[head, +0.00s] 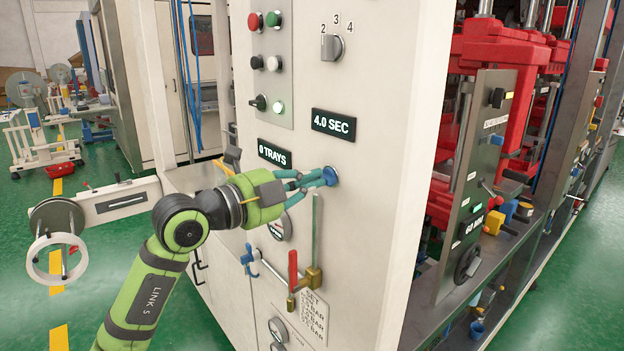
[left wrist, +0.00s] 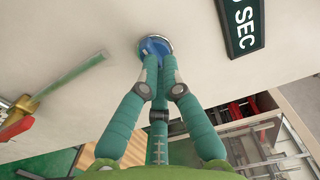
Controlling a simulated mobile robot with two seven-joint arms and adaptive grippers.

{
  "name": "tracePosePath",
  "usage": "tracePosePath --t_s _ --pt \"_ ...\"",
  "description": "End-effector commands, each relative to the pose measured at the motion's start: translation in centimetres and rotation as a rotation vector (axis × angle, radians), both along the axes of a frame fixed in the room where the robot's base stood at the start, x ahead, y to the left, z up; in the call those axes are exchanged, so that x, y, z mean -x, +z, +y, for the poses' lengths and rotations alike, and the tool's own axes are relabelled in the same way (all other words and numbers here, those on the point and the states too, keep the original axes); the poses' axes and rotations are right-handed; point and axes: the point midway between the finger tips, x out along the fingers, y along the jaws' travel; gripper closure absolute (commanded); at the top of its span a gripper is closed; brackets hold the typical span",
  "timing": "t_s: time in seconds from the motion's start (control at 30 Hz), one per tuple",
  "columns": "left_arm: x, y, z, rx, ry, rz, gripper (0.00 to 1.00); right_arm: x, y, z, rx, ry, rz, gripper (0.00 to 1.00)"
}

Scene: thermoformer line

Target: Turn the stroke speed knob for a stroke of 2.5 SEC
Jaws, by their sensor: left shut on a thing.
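A blue round knob (head: 331,176) sits on the cream panel below the display (head: 334,124), which reads 4.0 SEC. My left gripper (head: 322,178) is shut on this knob, its teal fingers coming in from the left. In the left wrist view the fingertips (left wrist: 158,64) close on the blue knob (left wrist: 155,46), which has a pale metal rim. The fingers hide much of the knob, and I cannot read any mark on it. Part of the display (left wrist: 243,22) shows SEC in the left wrist view. My right gripper is in neither view.
A grey selector (head: 332,47) marked 2, 3, 4 and a button plate (head: 265,65) are above. A 0 TRAYS display (head: 274,153) is beside the left fingers. A red-handled valve (head: 293,270) and a sight tube (head: 316,228) are below. Red machinery (head: 497,50) stands right.

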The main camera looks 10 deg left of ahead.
Motion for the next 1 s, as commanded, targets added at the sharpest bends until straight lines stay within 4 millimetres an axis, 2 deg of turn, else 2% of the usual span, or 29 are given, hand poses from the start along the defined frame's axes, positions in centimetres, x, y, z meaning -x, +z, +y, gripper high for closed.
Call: tracePosePath --t_s 0.57,0.87,0.97,1.0 --pt "-0.2 0.2 -0.1 0.008 0.001 -0.002 1.0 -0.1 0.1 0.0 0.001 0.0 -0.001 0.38" --pt "-0.2 0.4 -0.1 0.109 -0.002 0.077 1.0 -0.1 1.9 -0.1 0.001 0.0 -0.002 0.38" --pt "-0.2 0.1 -0.1 0.115 -0.002 0.081 0.66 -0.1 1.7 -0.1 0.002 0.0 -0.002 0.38" --pt "-0.2 0.1 -0.1 0.114 -0.002 0.08 0.66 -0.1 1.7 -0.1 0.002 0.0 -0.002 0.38"
